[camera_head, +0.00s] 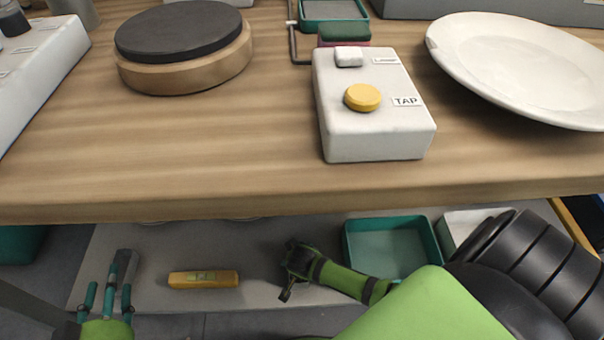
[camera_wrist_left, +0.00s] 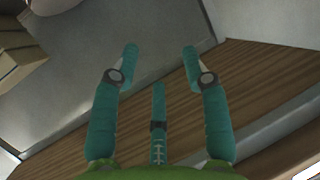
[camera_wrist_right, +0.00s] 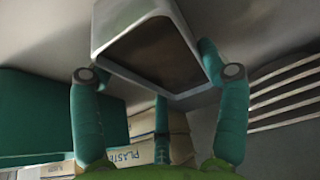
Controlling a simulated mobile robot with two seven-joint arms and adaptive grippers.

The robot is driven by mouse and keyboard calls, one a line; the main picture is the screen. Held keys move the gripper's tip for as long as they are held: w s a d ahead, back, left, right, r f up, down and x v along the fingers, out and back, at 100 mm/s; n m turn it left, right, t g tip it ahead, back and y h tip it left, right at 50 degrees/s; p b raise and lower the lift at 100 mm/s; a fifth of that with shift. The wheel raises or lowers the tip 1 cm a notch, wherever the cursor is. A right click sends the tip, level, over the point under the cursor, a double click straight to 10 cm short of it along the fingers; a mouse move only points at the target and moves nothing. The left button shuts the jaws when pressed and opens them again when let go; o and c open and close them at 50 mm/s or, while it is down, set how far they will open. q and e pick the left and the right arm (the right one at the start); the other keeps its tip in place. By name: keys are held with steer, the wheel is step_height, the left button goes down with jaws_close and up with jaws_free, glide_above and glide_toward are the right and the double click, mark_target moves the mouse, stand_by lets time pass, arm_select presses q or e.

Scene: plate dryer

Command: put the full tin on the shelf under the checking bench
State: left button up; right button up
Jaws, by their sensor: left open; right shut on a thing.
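The tin (camera_wrist_right: 150,52) shows in the right wrist view as a pale square box with a dark brown face inside its rim. My right gripper (camera_wrist_right: 150,62) is shut on it, one teal finger at each side. In the head view my right arm reaches in below the bench edge; I cannot make out the held tin there. The checking bench (camera_head: 200,150) has a wooden top. The grey shelf (camera_head: 255,258) lies under it. My left gripper (camera_head: 108,287) is open and empty at the lower left, near the shelf's left end; its spread fingers show in the left wrist view (camera_wrist_left: 160,52).
On the shelf are a yellow bar (camera_head: 203,279), a teal tray (camera_head: 390,248) and a pale tray (camera_head: 462,225) partly behind my arm. On the bench stand a round turntable (camera_head: 185,65), a TAP button box (camera_head: 375,130) and a white plate (camera_head: 525,65). Labelled cartons (camera_wrist_right: 140,153) show beyond the tin.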

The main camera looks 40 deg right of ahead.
steer(key=o, duration=1.5)
steer(key=shift+f, duration=0.1)
